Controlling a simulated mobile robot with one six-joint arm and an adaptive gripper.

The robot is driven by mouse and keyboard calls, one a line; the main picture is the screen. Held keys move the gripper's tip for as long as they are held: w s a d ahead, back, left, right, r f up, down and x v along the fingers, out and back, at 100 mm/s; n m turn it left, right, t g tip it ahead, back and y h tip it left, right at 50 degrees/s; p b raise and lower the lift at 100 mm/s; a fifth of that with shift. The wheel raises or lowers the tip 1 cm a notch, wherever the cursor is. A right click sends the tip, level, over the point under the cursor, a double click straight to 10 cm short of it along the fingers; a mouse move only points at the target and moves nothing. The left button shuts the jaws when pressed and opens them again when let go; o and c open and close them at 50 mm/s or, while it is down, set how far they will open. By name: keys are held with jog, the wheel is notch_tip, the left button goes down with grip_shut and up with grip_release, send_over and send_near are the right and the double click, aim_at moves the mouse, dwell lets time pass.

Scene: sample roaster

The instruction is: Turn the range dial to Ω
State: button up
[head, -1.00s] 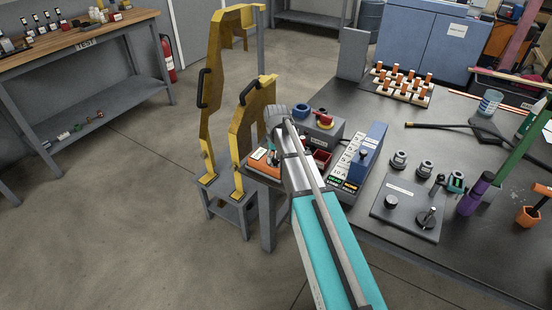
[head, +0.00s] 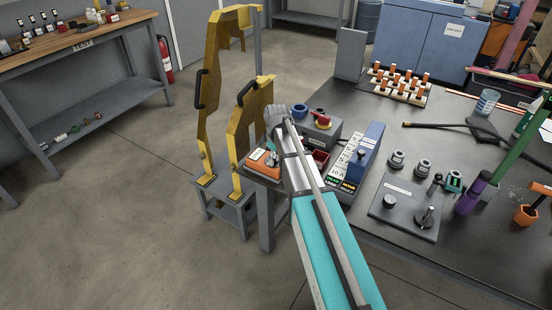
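An orange hand-held instrument (head: 262,169) lies at the table's near left corner. It has a pale label or display and a small dark part on its face, and my arm covers its right side. It looks like a meter, but its range dial and any Ω mark are too small to make out. My teal and grey arm reaches up from the bottom of the head view and ends in a rounded grey joint just beyond the instrument. My gripper does not show; whether it is open or touches anything cannot be seen.
A grey box with a red knob (head: 322,121) stands beyond the arm. A blue unit (head: 370,150) with labelled strips and a grey panel with knobs (head: 404,222) are to the right. Yellow guards (head: 250,115) stand left of the corner. Open floor lies left.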

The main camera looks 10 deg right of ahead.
jog(key=n, duration=0.7)
jog(key=shift+w+d, duration=0.3)
jog(key=shift+w, duration=0.05)
jog(key=n, duration=0.3)
jog(key=shift+w+n, duration=0.2)
jog(key=shift+n, duration=0.2)
jog(key=n, duration=0.3)
jog(key=shift+w+n, duration=0.2)
jog(key=shift+n, duration=0.1)
notch_tip(320, 180, up, 14)
jog(key=p, duration=1.4)
jog(key=s+a+r+m+p, duration=0.1)
jog(key=s+r+m+p, duration=0.1)
jog(key=s+m, duration=0.8)
jog(key=s+a+r+m+p, duration=0.1)
jog(key=s+r+m+p, duration=0.1)
jog(key=s+m, duration=0.9)
jog(key=shift+s, duration=0.75)
jog(key=shift+r, duration=0.1)
